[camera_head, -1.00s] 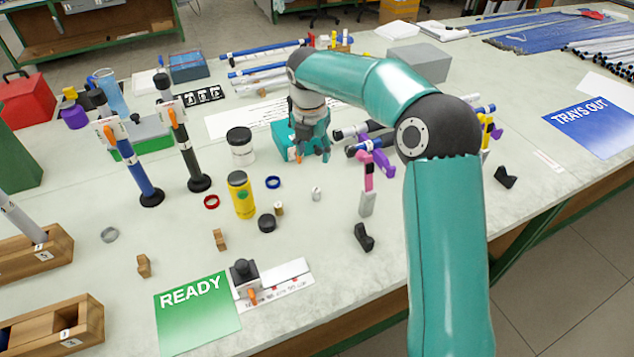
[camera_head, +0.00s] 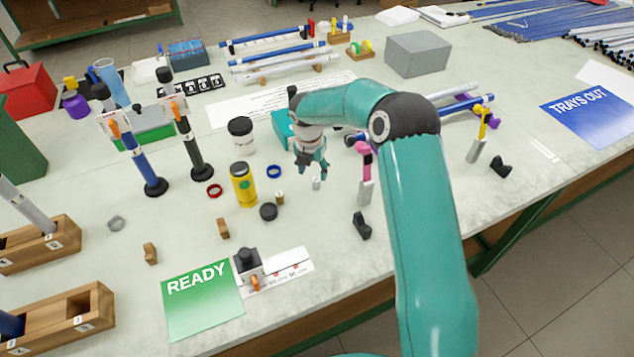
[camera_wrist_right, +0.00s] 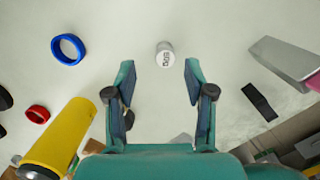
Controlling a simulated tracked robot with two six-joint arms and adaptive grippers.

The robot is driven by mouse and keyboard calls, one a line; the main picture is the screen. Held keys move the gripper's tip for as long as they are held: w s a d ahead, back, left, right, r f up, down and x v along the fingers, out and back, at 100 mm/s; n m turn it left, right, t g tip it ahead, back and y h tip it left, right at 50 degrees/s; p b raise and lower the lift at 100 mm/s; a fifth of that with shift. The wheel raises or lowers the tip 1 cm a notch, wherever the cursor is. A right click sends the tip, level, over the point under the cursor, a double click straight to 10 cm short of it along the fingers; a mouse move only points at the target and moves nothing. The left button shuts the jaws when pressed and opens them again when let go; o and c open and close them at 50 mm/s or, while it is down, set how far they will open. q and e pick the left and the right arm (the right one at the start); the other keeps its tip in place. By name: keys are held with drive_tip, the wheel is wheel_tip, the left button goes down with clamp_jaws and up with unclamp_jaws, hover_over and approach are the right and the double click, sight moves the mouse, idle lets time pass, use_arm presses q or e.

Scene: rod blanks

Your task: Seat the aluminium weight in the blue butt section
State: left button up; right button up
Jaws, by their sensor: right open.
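The aluminium weight (camera_head: 316,184) is a small silver cylinder standing on the bench, close below my right gripper (camera_head: 312,170) in the head view. In the right wrist view the aluminium weight (camera_wrist_right: 165,54) shows dark lettering and lies just beyond the gap between my open, empty fingers (camera_wrist_right: 157,75). A blue rod section (camera_head: 142,165), seemingly the blue butt section, stands upright in a black round foot at the left, with an orange-and-white clamp near its top. Another blue rod end (camera_head: 10,325) shows in a wooden block at lower left. My left gripper is out of view.
A yellow canister (camera_head: 243,185), a brass cylinder (camera_head: 280,198), a black cap (camera_head: 268,212) and a blue ring (camera_head: 274,171) stand left of my right gripper. A grey holder with a pink top (camera_head: 366,185) is close on its right. A black upright rod (camera_head: 194,150) stands beside the blue one.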

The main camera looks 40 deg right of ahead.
sight(316, 179)
drive_tip(key=f, duration=0.1)
drive_tip(key=f+p, duration=0.1)
drive_tip(key=f, duration=0.2)
drive_tip(key=shift+s+d, duration=0.25)
drive_tip(key=shift+d, duration=0.1)
drive_tip(key=shift+w+f+p, duration=0.1)
drive_tip(key=shift+f+p, duration=0.2)
drive_tip(key=shift+f, duration=0.25)
clamp_jaws()
